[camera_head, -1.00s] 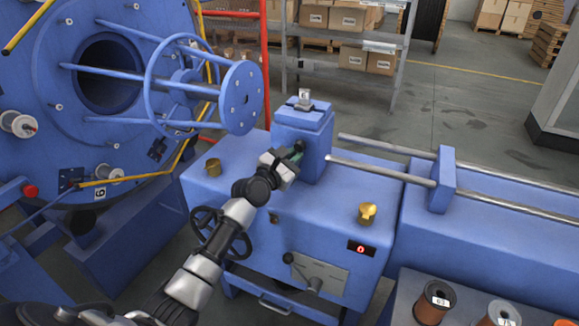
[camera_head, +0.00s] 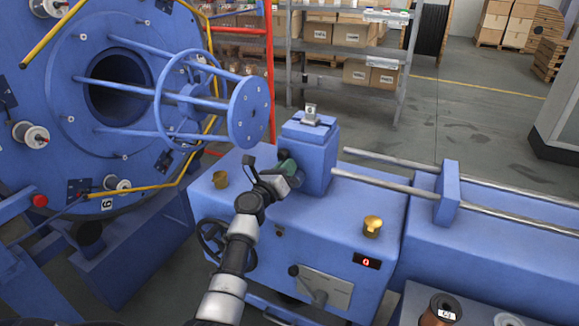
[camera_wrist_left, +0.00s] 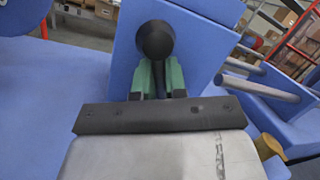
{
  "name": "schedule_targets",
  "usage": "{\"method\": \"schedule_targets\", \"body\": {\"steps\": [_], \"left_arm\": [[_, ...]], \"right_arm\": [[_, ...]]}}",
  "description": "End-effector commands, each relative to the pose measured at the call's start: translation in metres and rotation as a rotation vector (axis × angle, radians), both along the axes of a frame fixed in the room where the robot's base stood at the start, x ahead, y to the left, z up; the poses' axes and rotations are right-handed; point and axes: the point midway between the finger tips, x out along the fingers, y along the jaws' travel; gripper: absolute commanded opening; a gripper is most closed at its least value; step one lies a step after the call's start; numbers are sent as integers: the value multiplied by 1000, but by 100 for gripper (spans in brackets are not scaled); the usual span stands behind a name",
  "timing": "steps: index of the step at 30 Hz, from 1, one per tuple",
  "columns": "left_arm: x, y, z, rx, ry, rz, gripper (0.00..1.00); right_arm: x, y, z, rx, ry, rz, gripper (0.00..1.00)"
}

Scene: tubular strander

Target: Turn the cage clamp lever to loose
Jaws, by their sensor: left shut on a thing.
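A dark lever with a round black knob (camera_wrist_left: 155,40) stands at the side of the blue block (camera_head: 312,160) on the machine bench. The knob also shows in the head view (camera_head: 283,154), small, on the block's left side. My left gripper (camera_head: 286,166) is shut on this lever; its green fingers (camera_wrist_left: 160,78) stand on either side of the dark shaft below the knob in the left wrist view. The lever's pivot is hidden, and no loose or tight marking can be read. My right gripper is not in view.
The blue spoked cage (camera_head: 195,105) with its end disc (camera_head: 249,112) is behind the gripper. A second lever on a grey plate (camera_head: 325,290) is on the front. Steel rails (camera_head: 390,162) run right.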

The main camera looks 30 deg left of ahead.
Motion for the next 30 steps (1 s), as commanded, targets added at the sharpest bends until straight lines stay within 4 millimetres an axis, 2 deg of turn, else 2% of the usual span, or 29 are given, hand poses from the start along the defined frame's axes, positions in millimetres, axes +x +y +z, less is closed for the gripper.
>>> {"method": "schedule_targets", "body": {"steps": [1, 22, 23, 27, 30], "left_arm": [[1, 3, 9, -19, -16, 5, 0], [0, 8, 7, -90, -21, 8, 0], [0, 8, 7, -89, -21, 8, 17], [0, 8, 6, -86, -20, 7, 38], [0, 7, 5, -85, -16, 6, 38]], "right_arm": [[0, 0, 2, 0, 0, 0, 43], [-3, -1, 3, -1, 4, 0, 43], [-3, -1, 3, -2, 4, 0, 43], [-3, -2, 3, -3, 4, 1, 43], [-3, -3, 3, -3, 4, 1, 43]]}}
